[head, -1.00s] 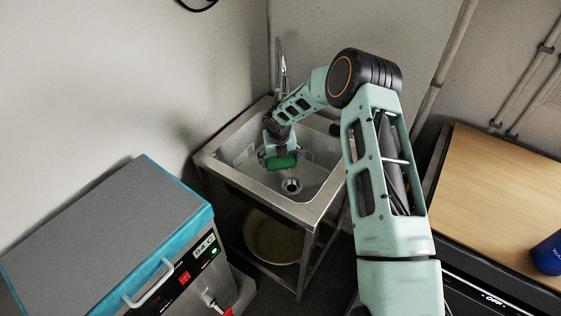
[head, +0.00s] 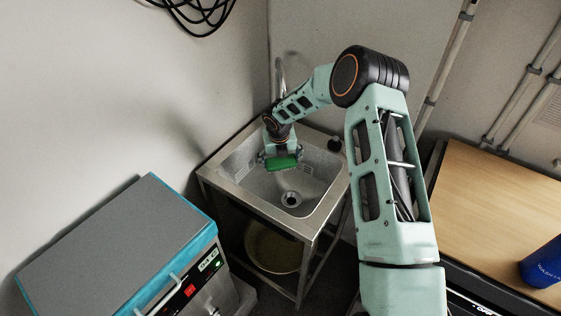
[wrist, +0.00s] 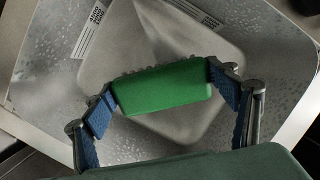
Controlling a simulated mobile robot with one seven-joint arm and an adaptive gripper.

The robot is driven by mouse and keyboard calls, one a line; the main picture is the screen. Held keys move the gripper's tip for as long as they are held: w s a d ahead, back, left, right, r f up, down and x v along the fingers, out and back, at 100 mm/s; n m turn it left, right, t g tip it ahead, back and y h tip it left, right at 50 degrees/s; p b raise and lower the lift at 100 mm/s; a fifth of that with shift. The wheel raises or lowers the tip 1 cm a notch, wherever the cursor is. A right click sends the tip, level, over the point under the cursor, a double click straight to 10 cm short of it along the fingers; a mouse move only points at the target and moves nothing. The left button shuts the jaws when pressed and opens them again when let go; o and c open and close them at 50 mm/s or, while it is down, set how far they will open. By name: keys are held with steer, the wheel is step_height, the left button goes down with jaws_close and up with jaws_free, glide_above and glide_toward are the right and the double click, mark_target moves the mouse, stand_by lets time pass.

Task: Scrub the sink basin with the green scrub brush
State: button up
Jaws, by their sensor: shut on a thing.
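The green scrub brush (head: 281,163) is held inside the steel sink basin (head: 322,158), over its back part. My gripper (head: 279,158) is shut on the brush, with one blue-padded finger at each end. In the wrist view the brush (wrist: 163,87) lies between the fingertips of my gripper (wrist: 162,90), its bristles just showing along the far edge. I cannot tell whether the bristles touch the basin. Drops of water dot the basin surface (wrist: 150,35). The drain (head: 291,199) shows in front of the brush.
The tap (head: 280,75) rises at the back of the sink. A dark object (head: 335,144) sits on the sink's right rim. The drying oven (head: 120,245) stands at the left front. A wooden worktop (head: 490,210) with a blue bottle (head: 543,263) is on the right.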

mark_target(281, 159)
steer(key=shift+r+p, duration=1.7)
steer(key=shift+r, duration=1.05)
steer(key=s+d+r+m+g+h, duration=0.1)
steer(key=s+d+r+m+g, duration=0.35)
steer(key=m, duration=0.95)
steer(key=s+d+r+m+g+h, duration=0.15)
steer(key=s+d+r+m, duration=0.35)
steer(key=s+d+m, duration=0.6)
steer(key=s+a+r+n+t+y, duration=0.1)
steer(key=r+n, duration=0.5)
steer(key=n, duration=1.1)
steer(key=s+r+n+t+y, duration=0.1)
steer(key=s+r+n, duration=0.3)
steer(key=n, duration=1.3)
step_height(281, 159, up, 3)
steer(key=shift+s+a+f+t+y+p, duration=0.15)
steer(key=shift+s+a+t+y+p, duration=0.05)
steer(key=shift+a+t+y+p, duration=0.2)
